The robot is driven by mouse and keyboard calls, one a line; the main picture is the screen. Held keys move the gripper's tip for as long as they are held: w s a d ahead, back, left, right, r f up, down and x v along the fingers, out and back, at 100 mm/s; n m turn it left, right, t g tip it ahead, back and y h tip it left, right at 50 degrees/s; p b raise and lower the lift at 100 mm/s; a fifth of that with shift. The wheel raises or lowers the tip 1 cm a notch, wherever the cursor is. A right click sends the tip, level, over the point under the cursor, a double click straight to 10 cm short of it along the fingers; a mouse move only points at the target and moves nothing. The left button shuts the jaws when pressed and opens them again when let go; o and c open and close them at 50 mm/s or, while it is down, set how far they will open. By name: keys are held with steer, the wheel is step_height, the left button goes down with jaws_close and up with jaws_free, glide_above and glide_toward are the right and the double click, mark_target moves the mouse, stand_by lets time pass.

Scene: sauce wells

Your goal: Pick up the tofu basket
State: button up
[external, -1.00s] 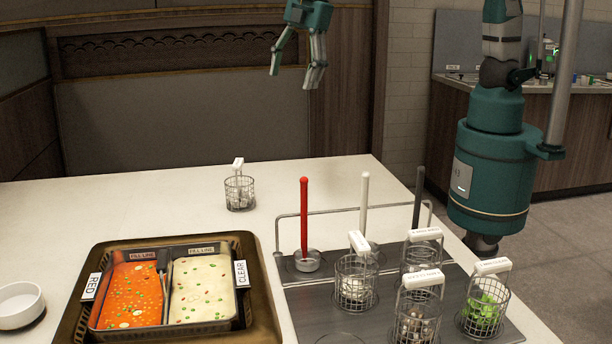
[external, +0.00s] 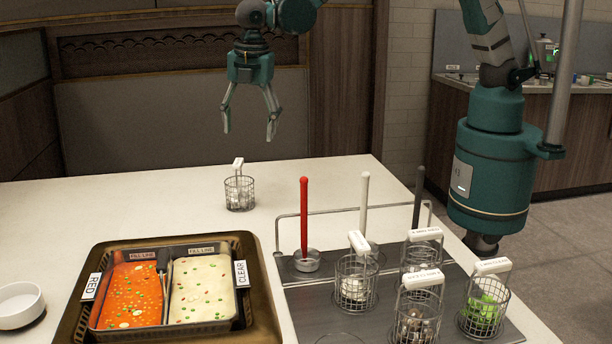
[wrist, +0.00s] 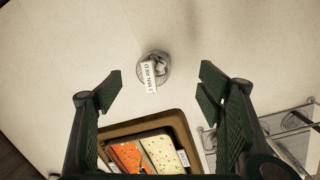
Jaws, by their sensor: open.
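A small wire basket (external: 240,196) with whitish chunks, which look like tofu, stands upright and alone on the white table, behind the soup pan. In the wrist view the same basket (wrist: 160,62) lies ahead between the fingers, and its white handle label reads "5 MIN RED". My gripper (external: 249,134) is open and empty, pointing down in the air above the basket, not touching it. In the wrist view my gripper's open fingers (wrist: 156,92) frame the basket at left and right.
A brown-rimmed pan (external: 262,315) holds red soup (external: 134,292) and clear soup (external: 203,288). A grey rack mat (external: 310,312) at right carries several wire baskets and upright ladles, including a red one (external: 304,210). A white bowl (external: 18,303) is at left. The table around the lone basket is clear.

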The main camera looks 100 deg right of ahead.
steer(key=n+g, duration=0.1)
steer(key=n, duration=0.1)
glide_above(240, 180)
steer(key=shift+h, duration=0.3)
steer(key=f, duration=0.8)
steer(key=shift+w+a, duration=0.3)
steer(key=shift+a, duration=0.1)
steer(key=shift+f, duration=0.1)
steer(key=shift+d+f, duration=0.2)
steer(key=shift+f, duration=1.05)
steer(key=shift+s+d+f+b, duration=0.15)
steer(key=shift+d+f+b, duration=0.05)
steer(key=shift+f, duration=1.1)
steer(key=shift+s+d+f+b, duration=0.1)
steer(key=shift+d+f+b, duration=0.1)
steer(key=shift+f, duration=1.05)
steer(key=c, duration=1.2)
